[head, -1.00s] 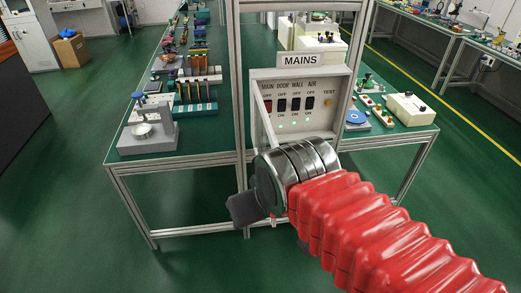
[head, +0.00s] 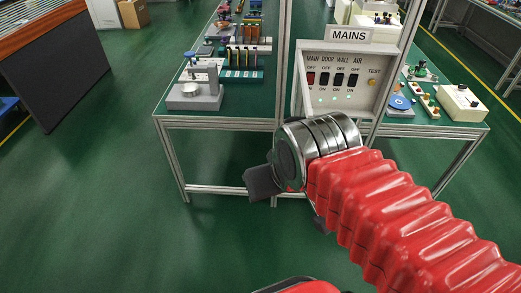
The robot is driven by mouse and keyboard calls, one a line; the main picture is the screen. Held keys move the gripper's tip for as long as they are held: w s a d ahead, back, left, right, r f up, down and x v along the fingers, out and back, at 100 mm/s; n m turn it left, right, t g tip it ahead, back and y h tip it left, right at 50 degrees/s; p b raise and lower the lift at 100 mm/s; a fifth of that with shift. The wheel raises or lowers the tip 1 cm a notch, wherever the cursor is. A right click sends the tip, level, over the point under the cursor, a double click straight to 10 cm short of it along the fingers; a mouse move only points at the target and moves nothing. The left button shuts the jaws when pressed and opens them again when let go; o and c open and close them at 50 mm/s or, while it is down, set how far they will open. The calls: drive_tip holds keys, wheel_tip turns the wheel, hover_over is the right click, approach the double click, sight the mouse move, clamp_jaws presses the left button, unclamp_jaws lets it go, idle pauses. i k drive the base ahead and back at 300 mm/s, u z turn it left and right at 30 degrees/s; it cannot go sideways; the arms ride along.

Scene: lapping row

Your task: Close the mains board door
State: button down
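The mains board (head: 385,98) is a pale box under a "MAINS" sign (head: 348,35), mounted on the aluminium frame of the workbench. Its front is uncovered, showing a row of switches (head: 332,80) and a yellow test button (head: 372,82). Its door (head: 300,92) seems to be the thin pale panel at the board's left edge, seen nearly edge-on and standing open. My gripper (head: 262,184) is a dark block beyond my silver wrist, below and left of the board in the picture. Its fingers are not clear, and contact with the door cannot be made out.
The workbench (head: 225,121) carries a grey gauge stand (head: 195,95) and racks of tools on the left. A white box (head: 460,102) and small parts lie right of the board. A dark cabinet (head: 75,70) stands far left. Green floor (head: 110,200) is clear between it and the bench.

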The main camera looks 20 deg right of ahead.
sight(302, 106)
drive_tip(key=u, duration=0.35)
drive_tip(key=k, duration=0.5)
drive_tip(key=u, duration=0.9)
drive_tip(key=k, duration=0.75)
drive_tip(key=u, duration=0.3)
drive_tip(key=i, duration=0.55)
drive_tip(key=z, duration=0.55)
drive_tip(key=i, duration=1.45)
drive_tip(key=u, duration=0.2)
